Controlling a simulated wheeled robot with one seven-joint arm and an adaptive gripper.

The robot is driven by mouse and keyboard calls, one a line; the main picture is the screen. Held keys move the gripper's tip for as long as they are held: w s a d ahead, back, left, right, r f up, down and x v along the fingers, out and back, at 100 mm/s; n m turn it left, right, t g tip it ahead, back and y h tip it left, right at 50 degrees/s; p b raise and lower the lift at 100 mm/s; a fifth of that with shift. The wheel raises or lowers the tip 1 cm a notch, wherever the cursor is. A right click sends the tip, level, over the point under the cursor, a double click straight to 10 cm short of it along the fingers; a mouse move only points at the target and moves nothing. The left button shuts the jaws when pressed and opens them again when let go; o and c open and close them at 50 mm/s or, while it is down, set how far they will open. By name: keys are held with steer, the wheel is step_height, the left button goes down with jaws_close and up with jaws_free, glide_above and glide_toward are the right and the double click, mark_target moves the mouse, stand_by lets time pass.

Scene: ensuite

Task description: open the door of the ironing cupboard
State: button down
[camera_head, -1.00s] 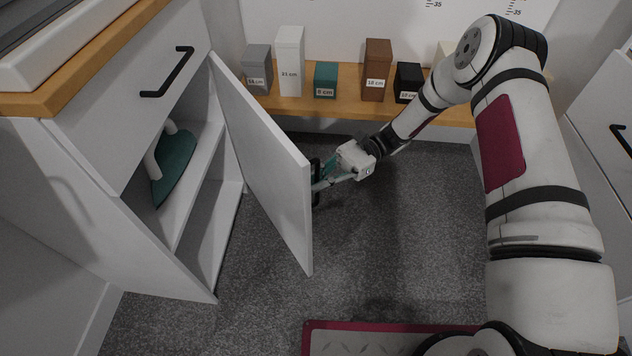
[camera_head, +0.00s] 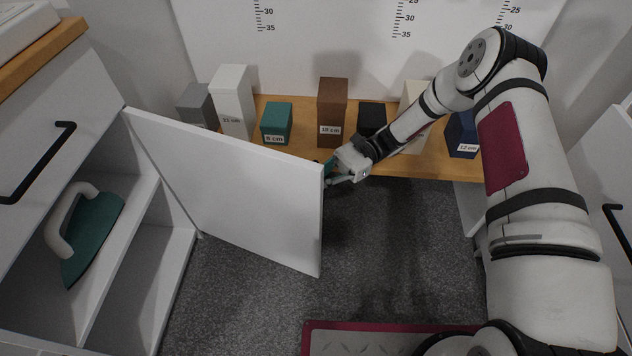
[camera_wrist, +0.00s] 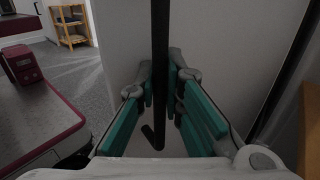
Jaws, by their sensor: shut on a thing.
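The white cupboard door (camera_head: 235,190) stands wide open in the head view, swung out from the cabinet on the left. Inside the cupboard, a green and white iron (camera_head: 88,225) rests on a shelf (camera_head: 122,240). My gripper (camera_head: 332,172) is at the door's free edge, partly hidden behind it. In the wrist view, my gripper (camera_wrist: 163,95) has its green-padded fingers on either side of the black door handle (camera_wrist: 159,50) and is shut on it. The handle is hidden by the door in the head view.
A wooden bench (camera_head: 415,162) with several labelled blocks, such as a brown one (camera_head: 332,108), runs along the back wall beyond the door. A drawer with a black handle (camera_head: 38,165) is above the cupboard. Grey carpet (camera_head: 250,300) is clear below the door.

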steer(key=shift+w+d, duration=0.15)
steer(key=shift+d, duration=0.15)
steer(key=c, duration=1.7)
jaws_free()
